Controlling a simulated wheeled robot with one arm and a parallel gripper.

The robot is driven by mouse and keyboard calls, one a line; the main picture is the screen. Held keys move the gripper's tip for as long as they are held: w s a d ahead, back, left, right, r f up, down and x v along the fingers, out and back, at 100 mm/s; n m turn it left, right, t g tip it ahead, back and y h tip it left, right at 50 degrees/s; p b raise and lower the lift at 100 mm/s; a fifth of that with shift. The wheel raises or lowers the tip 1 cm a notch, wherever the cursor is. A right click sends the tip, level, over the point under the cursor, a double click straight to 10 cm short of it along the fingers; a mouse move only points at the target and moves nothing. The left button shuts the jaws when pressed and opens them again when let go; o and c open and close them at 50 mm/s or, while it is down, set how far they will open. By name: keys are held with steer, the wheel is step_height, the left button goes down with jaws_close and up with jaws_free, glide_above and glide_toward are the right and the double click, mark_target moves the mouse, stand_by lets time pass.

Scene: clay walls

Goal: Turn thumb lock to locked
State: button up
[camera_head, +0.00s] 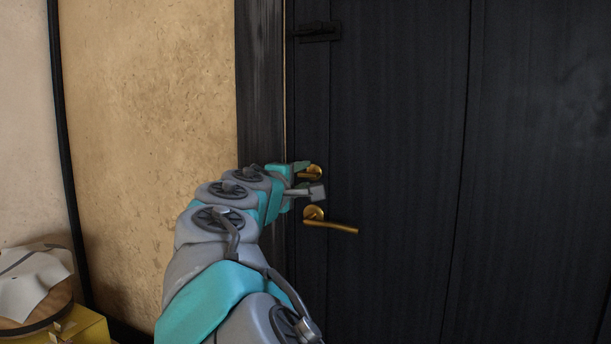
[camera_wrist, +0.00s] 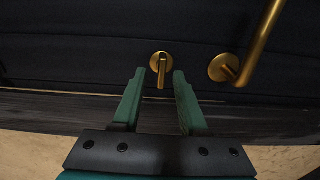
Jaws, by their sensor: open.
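The brass thumb lock (camera_head: 315,172) is on the dark door (camera_head: 400,120), just above the brass door handle (camera_head: 335,226). My gripper (camera_head: 311,179) is at the door's left edge, in front of the thumb lock and partly covering it. In the wrist view the thumb lock (camera_wrist: 161,66) shows as a round plate with a narrow turn piece. My gripper (camera_wrist: 157,74) is open there, its two green fingers either side of the turn piece, with gaps on both sides. I cannot tell how close the fingertips are to the door. The door handle (camera_wrist: 226,68) is to the right in the wrist view.
A dark latch (camera_head: 318,32) is higher on the door. A dark door frame (camera_head: 260,90) and a clay wall (camera_head: 150,130) are on the left. A yellow box (camera_head: 85,327) and a round wooden item with a white cloth (camera_head: 35,280) are at the lower left.

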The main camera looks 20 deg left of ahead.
steer(key=s, duration=0.6)
steer(key=shift+a, duration=0.1)
